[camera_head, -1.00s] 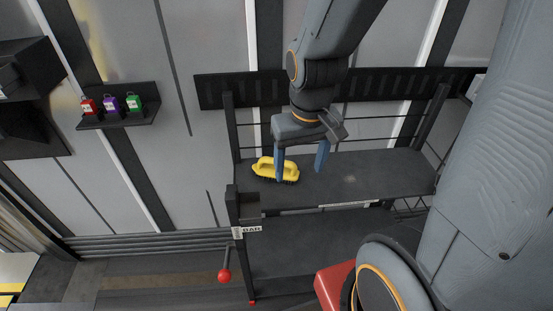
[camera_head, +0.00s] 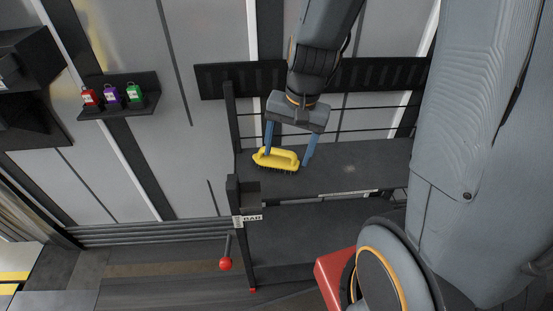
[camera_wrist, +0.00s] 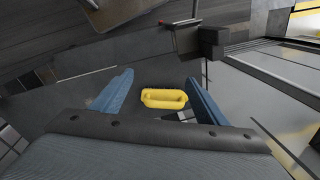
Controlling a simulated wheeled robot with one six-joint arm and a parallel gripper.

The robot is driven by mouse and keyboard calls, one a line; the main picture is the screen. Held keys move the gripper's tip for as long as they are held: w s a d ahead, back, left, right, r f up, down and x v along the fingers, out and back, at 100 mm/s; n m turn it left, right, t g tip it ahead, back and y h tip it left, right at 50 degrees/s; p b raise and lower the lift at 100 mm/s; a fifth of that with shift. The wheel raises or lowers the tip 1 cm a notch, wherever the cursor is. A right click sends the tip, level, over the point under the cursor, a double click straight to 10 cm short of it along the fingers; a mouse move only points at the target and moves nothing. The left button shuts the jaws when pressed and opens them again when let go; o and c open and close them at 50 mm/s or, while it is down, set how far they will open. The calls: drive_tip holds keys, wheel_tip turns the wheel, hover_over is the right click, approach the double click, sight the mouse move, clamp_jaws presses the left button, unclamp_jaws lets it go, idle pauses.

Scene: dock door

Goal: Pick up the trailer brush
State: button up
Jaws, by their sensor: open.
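The trailer brush (camera_head: 276,159) has a yellow body with a handle and dark bristles. It rests at the left end of the upper dark shelf (camera_head: 350,172). My gripper (camera_head: 288,156) is open, its two blue fingers pointing down around the brush in the head view. In the wrist view, the yellow brush (camera_wrist: 164,98) lies between the two blue fingertips of my gripper (camera_wrist: 158,82), with a gap on both sides. I see no contact.
A dark post with a "BAR" label (camera_head: 250,218) and a lever with a red knob (camera_head: 225,264) stand at the shelf's left front. Red, purple and green padlocks (camera_head: 112,95) sit on a small wall shelf. Upper-shelf space right of the brush is clear.

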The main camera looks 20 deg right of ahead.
drive_tip(key=w+f+m+y, duration=0.2)
drive_tip(key=w+f+m, duration=0.3)
drive_tip(key=w+m, duration=0.4)
drive_tip(key=m+t+p, duration=0.1)
drive_tip(key=m+p, duration=0.1)
drive_tip(key=m, duration=0.7)
approach(272, 159)
drive_tip(key=shift+a+f, duration=0.45)
drive_tip(key=shift+f, duration=0.45)
drive_tip(key=shift+w+p+x, duration=0.2)
drive_tip(key=shift+p+x, duration=0.5)
drive_tip(key=shift+x, duration=3.15)
drive_tip(key=c, duration=1.2)
drive_tip(key=shift+c, duration=0.2)
drive_tip(key=shift+r, duration=0.15)
wheel_tip(272, 159, up, 10)
drive_tip(key=shift+f+b, duration=0.1)
drive_tip(key=shift+b, duration=0.35)
